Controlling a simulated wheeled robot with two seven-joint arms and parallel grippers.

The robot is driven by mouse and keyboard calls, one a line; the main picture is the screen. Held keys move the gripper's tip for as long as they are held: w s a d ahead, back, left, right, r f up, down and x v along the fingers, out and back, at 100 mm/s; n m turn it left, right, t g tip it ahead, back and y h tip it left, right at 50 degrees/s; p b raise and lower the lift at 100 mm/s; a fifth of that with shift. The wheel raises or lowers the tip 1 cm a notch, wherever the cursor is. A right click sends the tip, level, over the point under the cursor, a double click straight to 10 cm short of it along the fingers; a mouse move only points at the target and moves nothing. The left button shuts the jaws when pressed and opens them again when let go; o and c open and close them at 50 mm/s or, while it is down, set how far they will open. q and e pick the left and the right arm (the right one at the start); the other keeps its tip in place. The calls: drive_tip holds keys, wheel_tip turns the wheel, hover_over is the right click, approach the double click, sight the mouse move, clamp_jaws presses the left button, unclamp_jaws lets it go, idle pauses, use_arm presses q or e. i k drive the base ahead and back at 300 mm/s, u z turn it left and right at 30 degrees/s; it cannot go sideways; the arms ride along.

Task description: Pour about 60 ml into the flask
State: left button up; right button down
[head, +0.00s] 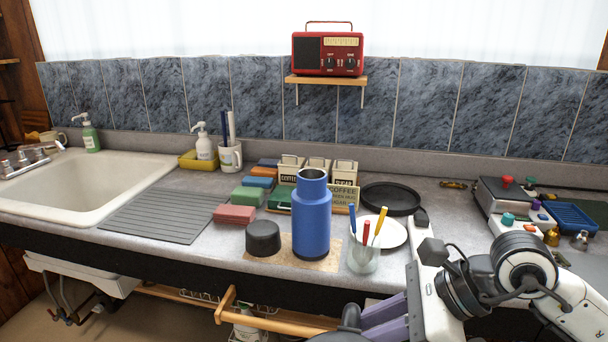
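The blue flask (311,222) stands upright on a tan mat (258,262) near the counter's front edge. Its top looks open, and what is inside is hidden. A black round cap-like piece (263,238) sits beside it on the left. My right gripper (384,315) is low at the front, below the counter edge and right of the flask. Its purple-grey fingers point left and touch neither the flask nor the cap. Their opening is not clear from this angle. My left gripper is not in view.
A clear cup with markers (363,258) stands close right of the flask, before a white plate (385,231) and black pan (391,198). Colored blocks (234,214) and labelled canisters (318,168) stand behind. A grey drain mat (160,216) and sink (85,182) lie left.

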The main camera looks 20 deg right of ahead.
sight(310, 218)
drive_tip(key=z, duration=1.55)
drive_tip(key=k, duration=0.4)
drive_tip(key=u, duration=1.05)
